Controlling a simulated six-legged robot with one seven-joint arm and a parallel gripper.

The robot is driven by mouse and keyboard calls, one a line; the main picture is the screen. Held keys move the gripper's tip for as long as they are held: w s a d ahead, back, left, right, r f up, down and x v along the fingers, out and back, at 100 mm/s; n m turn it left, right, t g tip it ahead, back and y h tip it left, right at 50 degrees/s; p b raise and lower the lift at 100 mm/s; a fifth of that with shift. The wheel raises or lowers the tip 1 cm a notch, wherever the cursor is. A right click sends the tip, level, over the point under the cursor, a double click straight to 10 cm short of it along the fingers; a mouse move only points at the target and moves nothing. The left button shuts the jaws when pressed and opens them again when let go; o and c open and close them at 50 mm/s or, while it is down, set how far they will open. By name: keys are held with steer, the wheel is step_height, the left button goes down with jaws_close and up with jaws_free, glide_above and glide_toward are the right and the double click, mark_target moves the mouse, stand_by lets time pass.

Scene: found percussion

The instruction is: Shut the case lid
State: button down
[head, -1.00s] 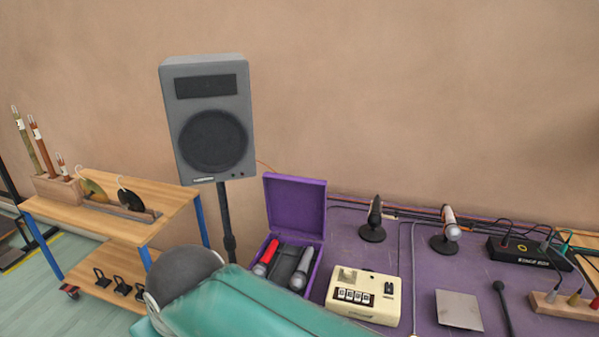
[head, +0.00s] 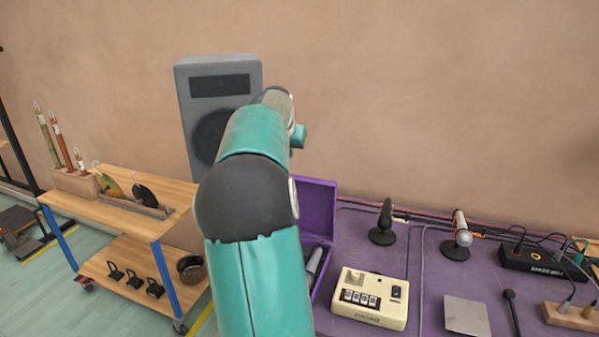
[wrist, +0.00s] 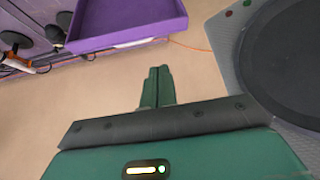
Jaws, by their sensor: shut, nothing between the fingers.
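The purple case stands on the purple table with its lid (head: 319,205) raised upright, open toward me. My teal arm hides the left part of the case. A grey microphone (head: 314,262) shows inside it. In the wrist view the purple lid (wrist: 135,37) shows at the top, with its rim raised. My gripper (wrist: 158,70) is shut and empty, its green fingers together, pointing toward the lid with a visible gap in the picture. In the head view my arm is raised in front of the speaker, and the gripper's fingers cannot be made out there.
A grey speaker (head: 218,75) stands behind my arm, and its edge is close on the right in the wrist view (wrist: 225,60). A cream counter box (head: 369,298) sits right of the case. A wooden cart (head: 125,215) is at left.

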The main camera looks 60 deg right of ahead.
steer(key=s+d+f+m+g+h, duration=0.1)
steer(key=s+d, duration=0.2)
steer(key=d, duration=0.3)
steer(key=s+x, duration=0.1)
steer(key=x, duration=0.9)
steer(key=a, duration=0.2)
steer(key=a+f, duration=0.1)
steer(key=shift+w+a+f, duration=0.1)
steer(key=shift+a, duration=0.3)
steer(key=shift+d, duration=0.1)
